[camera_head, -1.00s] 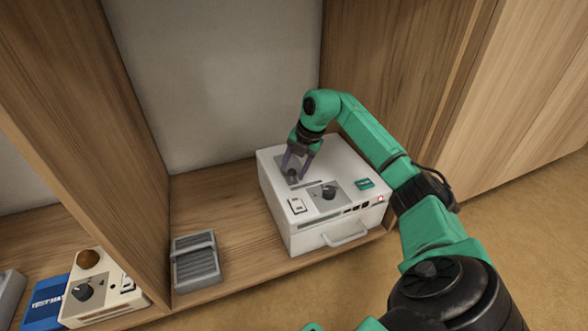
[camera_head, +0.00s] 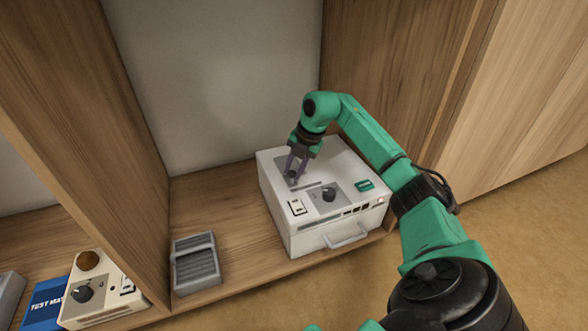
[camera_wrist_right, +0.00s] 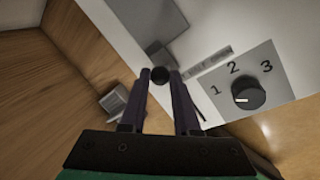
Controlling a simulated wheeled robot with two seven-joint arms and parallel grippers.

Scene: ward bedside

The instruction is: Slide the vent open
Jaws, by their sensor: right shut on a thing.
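A white box-shaped device (camera_head: 345,230) stands on the wooden shelf. On its top, towards the back left, is a grey vent plate (camera_head: 281,164), also in the right wrist view (camera_wrist_right: 150,24). A small dark round knob (camera_wrist_right: 158,76) sits beside the plate's near edge in that view. My right gripper (camera_head: 292,178) comes down from above and is shut on this knob; its fingers (camera_wrist_right: 165,82) lie on either side of it. The fingers partly hide the knob and plate in the head view. My left gripper is not in view.
The device top also carries a dial (camera_head: 328,193) marked 1 to 3, a white switch (camera_head: 297,207) and a green label (camera_head: 364,185). A grey ribbed tray (camera_head: 196,263) lies to the left. A wooden divider (camera_head: 95,130) separates further items, including a beige device (camera_head: 105,300).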

